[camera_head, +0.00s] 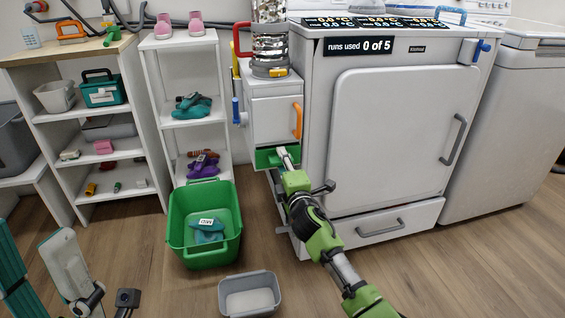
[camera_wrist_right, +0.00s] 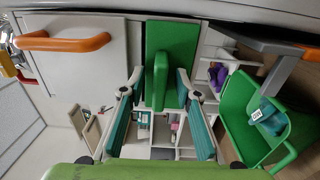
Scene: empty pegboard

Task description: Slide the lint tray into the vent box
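The vent box (camera_head: 275,118) is the white cabinet with an orange handle (camera_head: 298,121), left of the large white machine. The green lint tray (camera_head: 264,158) is at the box's lower end; how far in it sits is hard to tell. In the right wrist view its green front (camera_wrist_right: 190,40) and projecting grip (camera_wrist_right: 157,82) face me. My right gripper (camera_wrist_right: 160,100) is open, its teal fingers on either side of the grip with visible gaps. In the head view its fingertips (camera_head: 288,158) are at the tray. My left gripper (camera_head: 45,270) is open and empty at lower left.
A green basket (camera_head: 204,255) with teal items and a grey tub (camera_head: 249,296) stand on the floor left of my right arm. Shelves (camera_head: 180,140) stand behind. The white machine (camera_head: 400,140) closes off the right side. Open floor lies in front.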

